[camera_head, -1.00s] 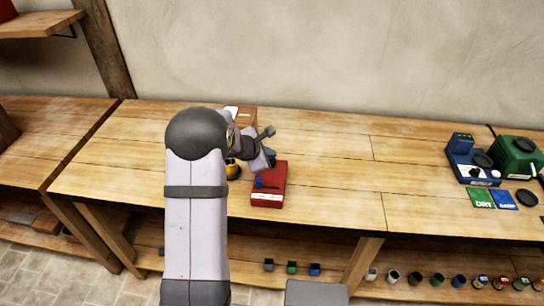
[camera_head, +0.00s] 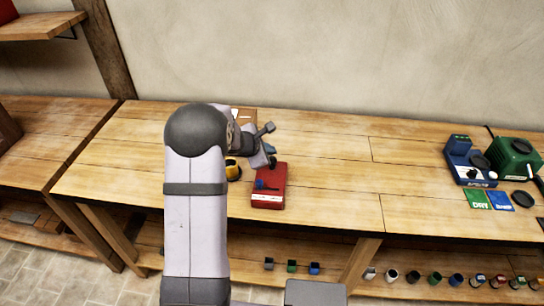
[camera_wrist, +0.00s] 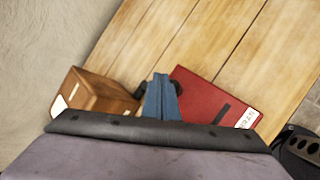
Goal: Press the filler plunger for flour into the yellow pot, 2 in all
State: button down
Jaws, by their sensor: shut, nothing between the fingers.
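The yellow pot (camera_head: 232,168) stands on the bench just right of my arm, partly hidden by it. A red box (camera_head: 268,196) with a small blue part on top and a white label lies to its right. In the wrist view the red box (camera_wrist: 208,98) has a label of which "RAN" can be read. A brown wooden box (camera_head: 246,115) with a white patch stands behind my wrist; the wrist view shows it (camera_wrist: 105,91) left of my fingers. My gripper (camera_head: 271,161) is shut and empty, near the red box's far edge. A dark round part shows behind its fingers. I cannot tell which filler is for flour.
A blue machine (camera_head: 468,163) and a green machine (camera_head: 514,158) stand at the bench's right end. Green (camera_head: 478,200) and blue (camera_head: 499,201) cards lie before them. Small coloured cubes and cups stand on the lower shelf. The bench's middle right is clear.

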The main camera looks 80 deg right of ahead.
notch_tip(320, 180, up, 5)
jog(key=p, duration=0.4)
dwell(0.4)
dwell(0.8)
